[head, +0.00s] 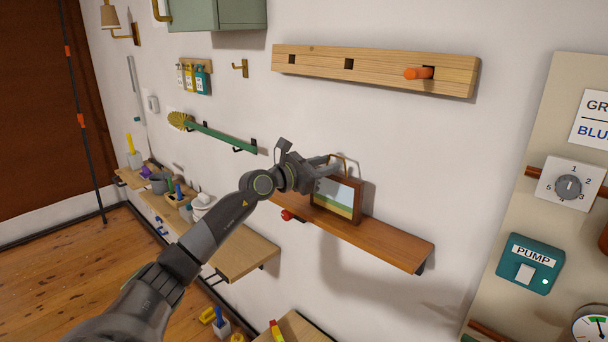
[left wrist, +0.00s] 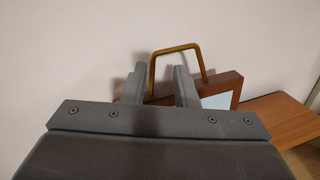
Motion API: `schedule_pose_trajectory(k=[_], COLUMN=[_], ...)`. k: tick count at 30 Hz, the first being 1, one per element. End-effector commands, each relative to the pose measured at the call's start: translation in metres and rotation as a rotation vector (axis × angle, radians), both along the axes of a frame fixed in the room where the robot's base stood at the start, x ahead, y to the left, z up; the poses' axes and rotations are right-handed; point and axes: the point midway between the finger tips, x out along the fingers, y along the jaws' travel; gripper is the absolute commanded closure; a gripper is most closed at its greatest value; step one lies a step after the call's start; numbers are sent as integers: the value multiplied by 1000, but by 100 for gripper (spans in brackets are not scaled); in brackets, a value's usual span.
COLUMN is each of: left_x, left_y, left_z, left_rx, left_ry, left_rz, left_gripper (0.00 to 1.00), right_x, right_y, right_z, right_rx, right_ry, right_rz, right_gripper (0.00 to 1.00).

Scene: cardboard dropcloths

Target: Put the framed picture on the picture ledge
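The framed picture (head: 333,195) has a brown wooden frame, a landscape with pale blue, green and yellow bands, and a brass loop handle on top. It appears upright on the left part of the brown picture ledge (head: 390,238). My left gripper (head: 334,165) is at its top edge. My right gripper is out of view.
A wooden peg rail (head: 390,72) with an orange peg is above. A brush (head: 215,134) hangs left. A pump panel (head: 532,264) stands right. The ledge's right part is clear.

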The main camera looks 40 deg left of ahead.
Motion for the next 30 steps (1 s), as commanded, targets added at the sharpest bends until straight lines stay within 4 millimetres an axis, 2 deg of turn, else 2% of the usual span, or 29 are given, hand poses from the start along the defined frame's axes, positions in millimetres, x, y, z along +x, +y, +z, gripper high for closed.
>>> schedule_pose_trajectory(k=[1, 6, 13, 21, 30], left_x=[-11, -39, -66, -79, -79], left_y=[5, 13, 21, 23, 24], left_z=[-4, -4, -2, -1, -3], left_rx=[9, 6, 5, -1, -14], left_ry=[1, 3, 1, 1, 5], left_rz=[3, 2, 3, -1, 2], left_gripper=[74, 74, 74, 74, 74], right_x=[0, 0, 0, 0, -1], right_y=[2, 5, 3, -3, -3], right_z=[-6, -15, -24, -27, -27], right_rx=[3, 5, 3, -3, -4], right_ry=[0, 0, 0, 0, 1], right_rz=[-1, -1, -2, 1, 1], right_gripper=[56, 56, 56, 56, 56])
